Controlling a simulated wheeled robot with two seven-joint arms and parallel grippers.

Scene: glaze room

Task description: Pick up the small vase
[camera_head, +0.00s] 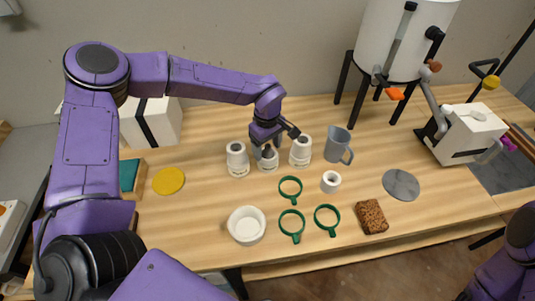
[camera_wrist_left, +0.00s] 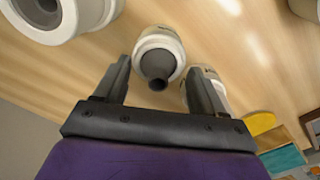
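Three white vases with grey necks stand in a row on the wooden table: a left one (camera_head: 237,160), a middle one (camera_head: 268,163) and a right one (camera_head: 300,152). The middle one looks the smallest, so I take it as the small vase. My left gripper (camera_head: 266,146) is directly above it, pointing down, and partly hides it. In the left wrist view the small vase (camera_wrist_left: 160,52) shows its dark neck between the two open fingers (camera_wrist_left: 160,76). I cannot tell whether they touch it. Another vase is partly behind the right finger. My right gripper is out of view.
In front lie green rings (camera_head: 291,223), a small white cup (camera_head: 331,181), a white bowl (camera_head: 246,225) and a brown sponge (camera_head: 371,217). A yellow disc (camera_head: 168,181) lies left, a grey disc (camera_head: 401,185) right.

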